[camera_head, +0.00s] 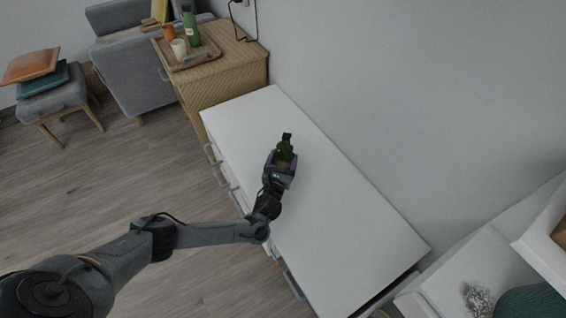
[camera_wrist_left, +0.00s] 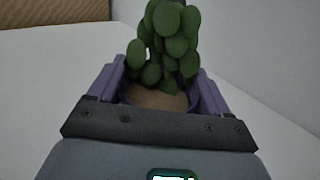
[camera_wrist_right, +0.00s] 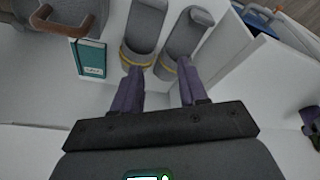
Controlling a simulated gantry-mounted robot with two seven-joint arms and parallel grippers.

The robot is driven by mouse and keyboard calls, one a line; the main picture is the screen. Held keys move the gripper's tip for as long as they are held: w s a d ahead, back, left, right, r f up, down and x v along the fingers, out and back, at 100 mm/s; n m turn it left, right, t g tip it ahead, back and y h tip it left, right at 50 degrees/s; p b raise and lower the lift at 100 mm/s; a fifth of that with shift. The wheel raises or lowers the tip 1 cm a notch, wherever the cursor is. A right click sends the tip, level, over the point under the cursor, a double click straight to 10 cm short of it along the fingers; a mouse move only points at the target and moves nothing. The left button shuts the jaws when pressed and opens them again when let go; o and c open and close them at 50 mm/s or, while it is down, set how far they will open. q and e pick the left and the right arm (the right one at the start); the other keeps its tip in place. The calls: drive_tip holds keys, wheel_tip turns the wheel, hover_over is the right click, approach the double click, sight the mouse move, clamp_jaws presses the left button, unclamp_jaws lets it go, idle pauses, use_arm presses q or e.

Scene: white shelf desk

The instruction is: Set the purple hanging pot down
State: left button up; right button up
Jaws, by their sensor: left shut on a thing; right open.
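The purple hanging pot (camera_wrist_left: 207,92) is between my left gripper's fingers, with brown soil and a green, thick-leaved plant (camera_wrist_left: 172,40) in it. In the head view, the plant (camera_head: 285,147) stands upright over the white desk top. My left gripper (camera_head: 280,167) is shut on the pot from the near side. The fingers and the wrist hide much of the pot, and I cannot tell whether its base touches the desk. My right gripper (camera_wrist_right: 160,92) is open, with its purple fingers apart, in the right wrist view; it does not show in the head view.
The white desk top (camera_head: 340,225) is bare around the pot, with a wall along its right side. A wicker cabinet (camera_head: 222,78) with a tray stands at the far end. Grey holders with yellow bands (camera_wrist_right: 140,50) and a teal book (camera_wrist_right: 90,58) lie beyond my right gripper.

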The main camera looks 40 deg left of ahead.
use_arm(q)
drive_tip(key=shift+r, duration=0.1)
drive_tip(key=o, duration=1.3)
drive_tip(key=shift+f, duration=0.2)
drive_tip(key=shift+r, duration=0.1)
drive_tip(key=shift+s+r+p, duration=0.1)
drive_tip(key=shift+p, duration=0.2)
drive_tip(key=p+v, duration=0.5)
drive_tip(key=v, duration=0.5)
drive_tip(key=shift+s+d+p, duration=0.15)
drive_tip(key=shift+s+p, duration=0.05)
drive_tip(key=shift+p, duration=0.15)
drive_tip(key=shift+s+d, duration=0.25)
drive_tip(key=shift+s, duration=0.35)
